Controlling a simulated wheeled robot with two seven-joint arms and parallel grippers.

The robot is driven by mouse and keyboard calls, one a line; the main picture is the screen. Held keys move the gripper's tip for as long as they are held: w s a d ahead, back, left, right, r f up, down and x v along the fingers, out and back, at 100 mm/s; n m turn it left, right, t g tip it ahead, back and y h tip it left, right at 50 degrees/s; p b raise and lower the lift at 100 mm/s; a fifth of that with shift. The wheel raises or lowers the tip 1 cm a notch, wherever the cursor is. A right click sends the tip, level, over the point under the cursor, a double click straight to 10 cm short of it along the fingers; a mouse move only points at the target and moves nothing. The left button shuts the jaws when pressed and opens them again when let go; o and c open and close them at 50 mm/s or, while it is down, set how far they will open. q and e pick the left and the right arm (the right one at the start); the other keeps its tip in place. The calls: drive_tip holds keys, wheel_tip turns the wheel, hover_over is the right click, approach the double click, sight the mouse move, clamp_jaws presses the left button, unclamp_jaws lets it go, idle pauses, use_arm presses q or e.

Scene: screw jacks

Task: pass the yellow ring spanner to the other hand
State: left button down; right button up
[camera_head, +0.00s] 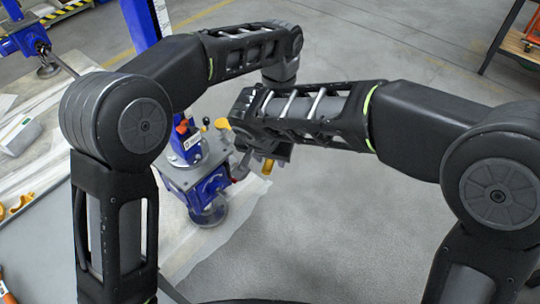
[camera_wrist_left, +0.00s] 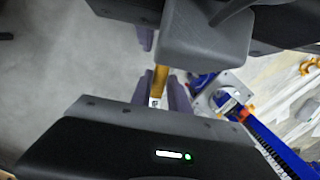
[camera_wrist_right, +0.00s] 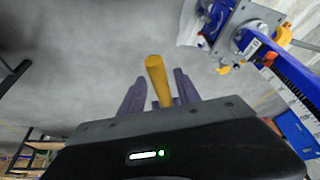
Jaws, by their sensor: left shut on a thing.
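The yellow ring spanner (camera_wrist_left: 160,77) shows partly in the left wrist view. My left gripper (camera_wrist_left: 168,97) is shut on it; a grey block hides part of the spanner. In the right wrist view, a yellow bar of the spanner (camera_wrist_right: 157,78) stands between the spread fingers of my right gripper (camera_wrist_right: 160,90), with gaps at both sides. In the head view my right gripper (camera_head: 256,160) is beside the blue screw jack (camera_head: 205,190), with a yellow piece of the spanner (camera_head: 268,167) at it. My left gripper is hidden behind my right forearm there.
The jack stands on a pale sheet (camera_head: 180,262), close to both grippers. Another blue jack (camera_head: 25,38) stands at the upper left. Yellow pieces (camera_head: 15,207) lie at the left edge. A wooden-shelved rack (camera_head: 520,45) is at the upper right. Grey floor at right is clear.

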clamp_jaws()
idle(1.0)
use_arm(q)
drive_tip(key=c, duration=1.2)
unclamp_jaws()
drive_tip(key=shift+o, duration=0.2)
drive_tip(key=shift+w, duration=0.1)
